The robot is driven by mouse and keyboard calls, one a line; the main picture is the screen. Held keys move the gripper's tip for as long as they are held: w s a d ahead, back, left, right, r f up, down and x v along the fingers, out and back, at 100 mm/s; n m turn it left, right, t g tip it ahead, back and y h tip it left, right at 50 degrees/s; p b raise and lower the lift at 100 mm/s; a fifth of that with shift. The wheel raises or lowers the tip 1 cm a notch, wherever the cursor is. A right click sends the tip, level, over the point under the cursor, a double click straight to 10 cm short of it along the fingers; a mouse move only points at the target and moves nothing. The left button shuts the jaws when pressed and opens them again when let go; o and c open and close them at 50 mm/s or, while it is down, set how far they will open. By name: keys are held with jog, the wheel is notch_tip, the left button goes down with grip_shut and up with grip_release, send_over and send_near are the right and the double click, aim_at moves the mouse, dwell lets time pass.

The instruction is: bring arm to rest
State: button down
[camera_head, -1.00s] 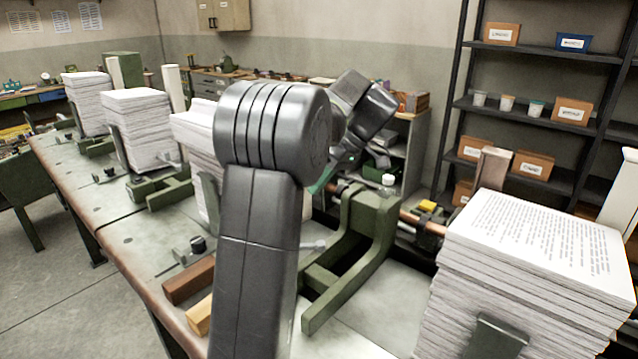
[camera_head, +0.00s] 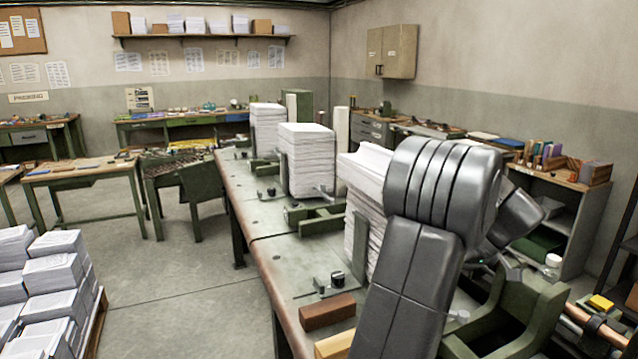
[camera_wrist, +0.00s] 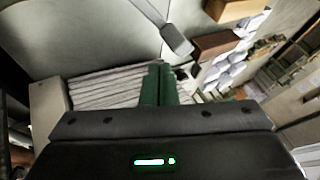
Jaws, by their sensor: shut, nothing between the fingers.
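My arm (camera_head: 415,260) rises in front of the long workbench in the head view, with its elbow high and its forearm folded away behind it. In the wrist view, my gripper (camera_wrist: 159,70) shows two green fingers side by side, closed together and empty. A stack of paper (camera_wrist: 110,87) lies beyond the fingers there; I cannot tell whether they touch it. In the head view the gripper's fingers are mostly hidden behind my arm.
The long workbench (camera_head: 262,238) carries tall paper stacks (camera_head: 306,160), green clamp frames (camera_head: 515,310) and a brown block (camera_head: 327,311). A pallet of paper stacks (camera_head: 55,285) stands on the floor at left. The floor (camera_head: 190,270) between is clear.

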jog(key=shift+w+d+f+p, duration=1.55)
jog(key=shift+w+p, duration=0.05)
